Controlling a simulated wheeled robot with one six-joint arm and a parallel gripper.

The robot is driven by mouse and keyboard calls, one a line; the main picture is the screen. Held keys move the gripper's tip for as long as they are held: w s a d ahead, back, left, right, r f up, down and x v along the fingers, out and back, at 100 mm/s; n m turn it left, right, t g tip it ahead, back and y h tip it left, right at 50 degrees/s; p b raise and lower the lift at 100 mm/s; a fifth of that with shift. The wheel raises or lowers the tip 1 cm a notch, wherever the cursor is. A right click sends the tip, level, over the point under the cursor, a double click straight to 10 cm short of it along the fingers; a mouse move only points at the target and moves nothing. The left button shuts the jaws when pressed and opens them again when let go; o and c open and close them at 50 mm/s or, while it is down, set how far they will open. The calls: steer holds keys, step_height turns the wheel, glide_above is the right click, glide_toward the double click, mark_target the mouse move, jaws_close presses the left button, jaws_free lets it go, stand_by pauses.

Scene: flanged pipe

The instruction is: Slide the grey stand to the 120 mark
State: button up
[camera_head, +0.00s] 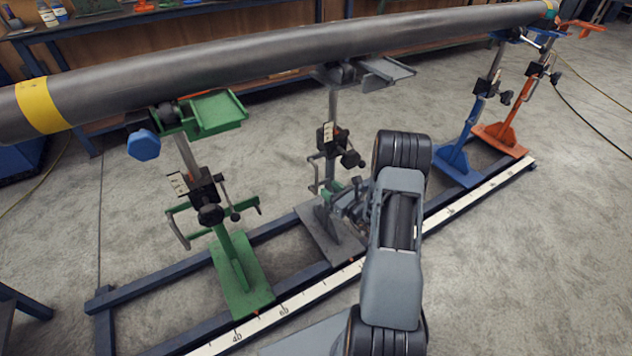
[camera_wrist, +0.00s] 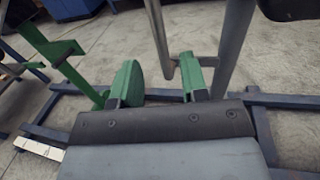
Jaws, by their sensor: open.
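The grey stand (camera_head: 333,235) stands upright on the rail, right of the green stand, with its head under the pipe (camera_head: 250,50). A white scale (camera_head: 310,295) runs along the rail's near side. A 40 mark is readable near the green stand; I cannot make out a 120 mark. My gripper (camera_head: 347,193) is low beside the grey stand's post, its arm covering part of the stand and scale. In the wrist view my gripper (camera_wrist: 162,80) shows two green-padded fingers, apart. A bent grey bar (camera_wrist: 161,40) of the stand reaches the right finger; contact is unclear.
The green stand (camera_head: 240,270) is left of the grey one. A blue stand (camera_head: 460,165) and an orange stand (camera_head: 502,135) are farther right. Rail between grey and blue stands is partly hidden by my arm. A workbench (camera_head: 150,15) is behind.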

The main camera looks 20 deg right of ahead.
mark_target(316, 191)
steer(key=b+x, duration=0.1)
steer(key=x, duration=0.6)
steer(key=shift+w, duration=0.15)
jaws_close()
stand_by(0.4)
